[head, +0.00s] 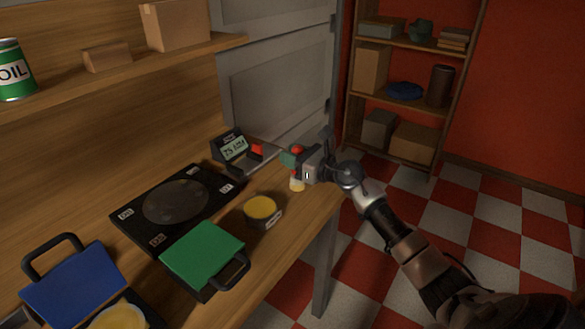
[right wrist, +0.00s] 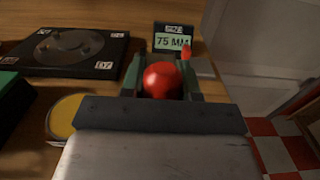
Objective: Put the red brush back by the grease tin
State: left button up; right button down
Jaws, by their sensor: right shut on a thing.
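My right gripper (head: 294,162) is shut on the red brush (head: 297,149) near the bench's front edge. The brush is held upright, with its round red knob on top and pale bristles (head: 297,185) pointing down. I cannot tell whether the bristles touch the bench. In the right wrist view the red knob (right wrist: 163,79) sits between the two greenish fingers. The grease tin (head: 260,211), round with yellow grease, stands to the left of the brush, apart from it. It also shows in the right wrist view (right wrist: 64,115). My left gripper is not in view.
A digital gauge reading 75 (head: 234,147) stands behind the brush. A black plate with a disc (head: 176,201), a green-lidded box (head: 203,255) and a blue-lidded one (head: 74,287) lie to the left. The bench's front edge (head: 322,216) is close to the brush.

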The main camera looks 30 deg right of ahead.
notch_tip(320, 180, down, 3)
jog(key=shift+f+b, duration=0.2)
jog(key=shift+b, duration=0.1)
jog(key=shift+f, duration=0.15)
jog(key=c, duration=0.8)
grip_release()
